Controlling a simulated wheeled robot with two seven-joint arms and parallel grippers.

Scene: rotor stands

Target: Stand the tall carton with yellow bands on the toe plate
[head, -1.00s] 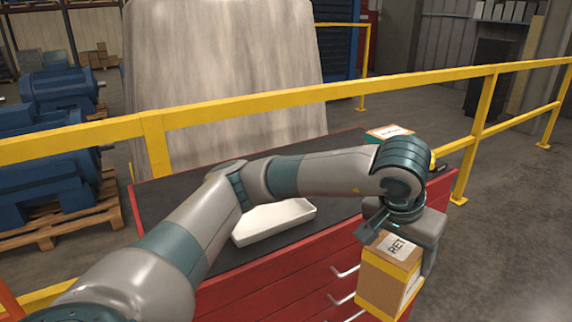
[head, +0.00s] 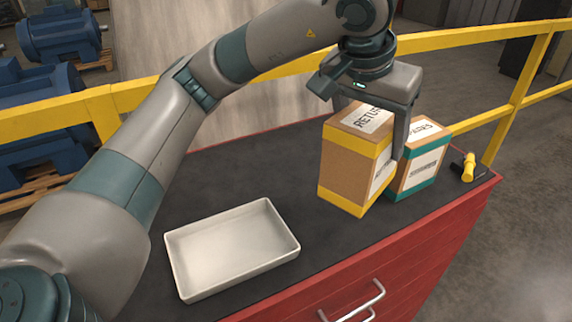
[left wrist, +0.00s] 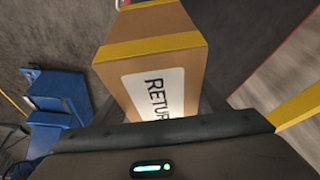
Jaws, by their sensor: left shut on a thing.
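The tall carton with yellow bands (head: 345,170) is brown, with a white label on its top and another on its side. It looks nearly upright in the head view. My left gripper (head: 388,120) is shut on its upper part, and one finger shows against its right side. The carton (left wrist: 190,70) also fills the middle of the left wrist view, with its label near the gripper. I cannot tell whether its base touches the dark worktop. No toe plate can be made out. My right gripper is not in view.
A shorter carton with teal bands (head: 420,165) stands close behind and right of the held one. A white tray (head: 235,247) lies on the dark top of the red cabinet (head: 440,240). A yellow-handled tool (head: 469,167) lies at the right end. A yellow rail (head: 455,38) runs behind.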

